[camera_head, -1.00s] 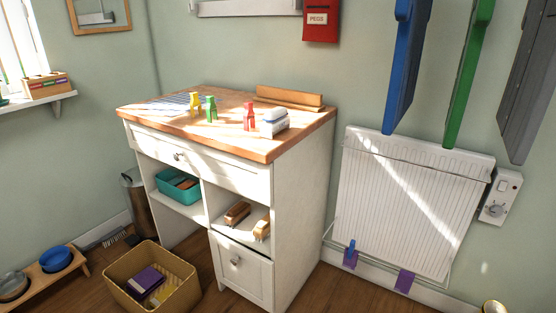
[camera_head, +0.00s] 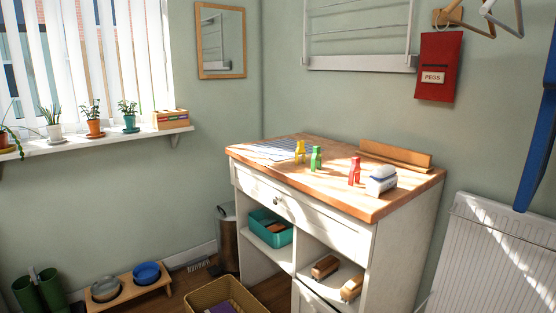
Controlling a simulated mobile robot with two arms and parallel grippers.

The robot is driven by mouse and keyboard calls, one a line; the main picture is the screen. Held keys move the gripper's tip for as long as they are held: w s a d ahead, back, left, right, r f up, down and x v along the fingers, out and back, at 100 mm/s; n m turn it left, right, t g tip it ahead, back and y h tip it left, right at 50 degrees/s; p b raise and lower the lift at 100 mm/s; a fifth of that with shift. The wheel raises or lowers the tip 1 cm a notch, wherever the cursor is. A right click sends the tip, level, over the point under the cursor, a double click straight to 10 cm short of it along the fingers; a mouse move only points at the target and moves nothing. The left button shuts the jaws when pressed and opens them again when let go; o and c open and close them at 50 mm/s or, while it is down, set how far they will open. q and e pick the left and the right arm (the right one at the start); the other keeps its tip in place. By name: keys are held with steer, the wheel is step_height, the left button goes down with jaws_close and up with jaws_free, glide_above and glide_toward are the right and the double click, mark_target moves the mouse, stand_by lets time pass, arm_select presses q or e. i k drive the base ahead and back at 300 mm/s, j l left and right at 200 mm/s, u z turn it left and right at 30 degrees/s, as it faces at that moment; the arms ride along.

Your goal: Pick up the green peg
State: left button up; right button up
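The green peg (camera_head: 316,158) stands upright on the wooden top of the white cabinet (camera_head: 290,178). A yellow peg (camera_head: 300,151) stands just to its left and slightly behind it. A red peg (camera_head: 354,171) stands to its right, nearer the white and blue block-shaped item (camera_head: 381,180). Neither of my grippers shows in the head view.
A wooden rail (camera_head: 395,158) lies along the back of the top, and a striped cloth (camera_head: 276,150) lies at its left. A basket (camera_head: 222,295), a bin (camera_head: 229,235) and a bowl stand (camera_head: 130,285) are on the floor. A radiator (camera_head: 490,255) is on the right wall.

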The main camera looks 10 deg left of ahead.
mark_target(316, 155)
steer(key=i+j+z, duration=0.2)
steer(key=i+j, duration=0.8)
steer(key=i, duration=0.1)
